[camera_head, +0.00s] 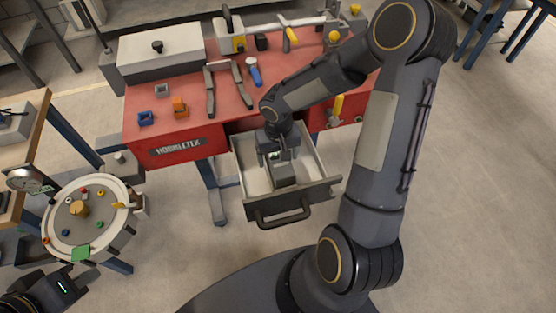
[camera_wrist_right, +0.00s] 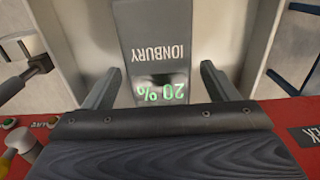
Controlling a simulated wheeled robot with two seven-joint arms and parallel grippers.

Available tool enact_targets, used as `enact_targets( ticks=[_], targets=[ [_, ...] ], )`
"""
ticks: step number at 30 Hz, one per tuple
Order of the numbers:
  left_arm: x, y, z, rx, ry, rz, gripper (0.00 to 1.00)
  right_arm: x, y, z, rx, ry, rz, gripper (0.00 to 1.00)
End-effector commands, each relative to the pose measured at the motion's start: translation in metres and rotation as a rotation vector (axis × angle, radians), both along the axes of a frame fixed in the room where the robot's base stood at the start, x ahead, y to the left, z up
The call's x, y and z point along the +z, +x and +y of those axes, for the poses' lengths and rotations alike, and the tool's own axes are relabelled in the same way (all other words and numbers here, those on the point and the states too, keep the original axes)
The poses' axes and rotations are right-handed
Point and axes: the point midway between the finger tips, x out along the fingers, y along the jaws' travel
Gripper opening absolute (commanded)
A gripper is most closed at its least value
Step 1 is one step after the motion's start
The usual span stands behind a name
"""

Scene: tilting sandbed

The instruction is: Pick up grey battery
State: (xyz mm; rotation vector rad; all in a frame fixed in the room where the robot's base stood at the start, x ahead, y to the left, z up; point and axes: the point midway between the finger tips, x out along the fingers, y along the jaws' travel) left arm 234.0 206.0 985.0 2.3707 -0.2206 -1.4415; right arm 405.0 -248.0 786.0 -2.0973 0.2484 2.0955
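The grey battery (camera_head: 284,174) lies in the open drawer (camera_head: 311,188) under the red workbench. In the right wrist view, the battery (camera_wrist_right: 151,40) shows the word IONBURY and a green 20% reading. My right gripper (camera_head: 279,153) reaches down into the drawer at the battery's far end. In the right wrist view, the right gripper (camera_wrist_right: 160,85) is open, one finger on each side of the battery, with a visible gap at the right finger. Contact at the left finger is unclear.
The red workbench (camera_head: 190,131) holds a grey box (camera_head: 160,55), tools and small blue and orange blocks. A round sandbed table (camera_head: 67,238) stands at left near my left gripper. Floor right of the drawer is clear.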

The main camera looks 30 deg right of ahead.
Motion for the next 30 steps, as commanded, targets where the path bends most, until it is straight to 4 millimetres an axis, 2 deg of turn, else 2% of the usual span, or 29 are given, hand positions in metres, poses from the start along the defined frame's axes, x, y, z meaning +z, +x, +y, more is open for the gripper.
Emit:
enact_targets(
  ticks=[2, 18, 26, 30],
  targets=[
    [0.0, 0.0, 0.0, 0.0, 0.0, 0.0, 0.0, 0.0, 0.0, 0.0, 0.0, 0.0, 0.0, 0.71],
    [0.0, 0.0, 0.0, 0.0, 0.0, 0.0, 0.0, 0.0, 0.0, 0.0, 0.0, 0.0, 0.0, 0.0],
    [0.0, 0.0, 0.0, 0.0, 0.0, 0.0, 0.0, 0.003, 0.001, 0.0, 0.0, -0.001, -0.003, 0.0],
    [0.002, 0.0, 0.0, 0.0, 0.0, 0.0, 0.0, 0.012, 0.001, 0.0, -0.001, -0.001, -0.005, 0.0]
  ],
)
